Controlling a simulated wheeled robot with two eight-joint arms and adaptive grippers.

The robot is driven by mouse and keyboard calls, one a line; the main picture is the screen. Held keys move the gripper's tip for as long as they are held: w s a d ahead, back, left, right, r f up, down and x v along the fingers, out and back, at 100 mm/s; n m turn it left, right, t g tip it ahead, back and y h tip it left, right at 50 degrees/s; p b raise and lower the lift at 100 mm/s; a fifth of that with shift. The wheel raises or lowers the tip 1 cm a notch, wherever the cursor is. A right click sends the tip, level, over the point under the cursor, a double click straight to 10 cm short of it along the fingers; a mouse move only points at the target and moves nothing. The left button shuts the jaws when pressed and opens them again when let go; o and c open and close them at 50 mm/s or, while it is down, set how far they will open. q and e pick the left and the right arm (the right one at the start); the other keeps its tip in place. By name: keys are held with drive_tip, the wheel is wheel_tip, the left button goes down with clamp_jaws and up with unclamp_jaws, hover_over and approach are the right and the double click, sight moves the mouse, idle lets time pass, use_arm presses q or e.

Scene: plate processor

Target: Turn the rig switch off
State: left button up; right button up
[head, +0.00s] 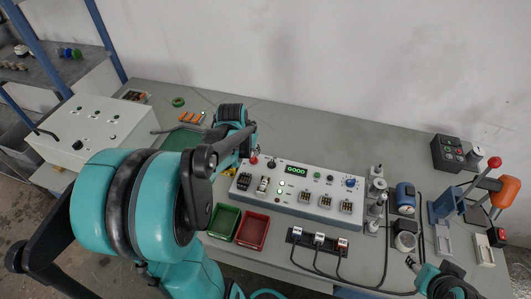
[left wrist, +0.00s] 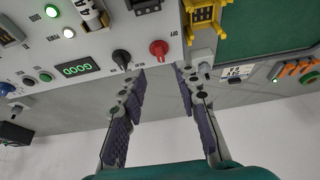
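The rig is a light grey box (head: 290,188) with a green lit "GOOD" display (head: 296,170). At its left end are a red knob (head: 254,160) and a black rotary knob (head: 271,164). The left wrist view, which looks upside down, also shows the black knob (left wrist: 122,58) and the red knob (left wrist: 158,48), with small lettering I cannot read surely. My left gripper (left wrist: 160,74) is open and empty. Its fingertips are close to both knobs, with no visible contact. My right gripper (head: 411,263) is only partly in view at the lower right; its opening is unclear.
Green (head: 223,220) and red (head: 252,230) trays stand in front of the rig. A cabled strip of three blocks (head: 318,239) lies nearby. A red-handled lever press (head: 448,200) stands at right. A control box (head: 90,127) is at left. The back table is mostly clear.

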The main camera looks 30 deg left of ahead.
sight(253, 158)
use_arm(q)
drive_tip(key=b+x, duration=0.3)
drive_tip(key=x, duration=0.4)
drive_tip(key=shift+w+f, duration=0.1)
drive_tip(key=shift+f, duration=0.2)
clamp_jaws()
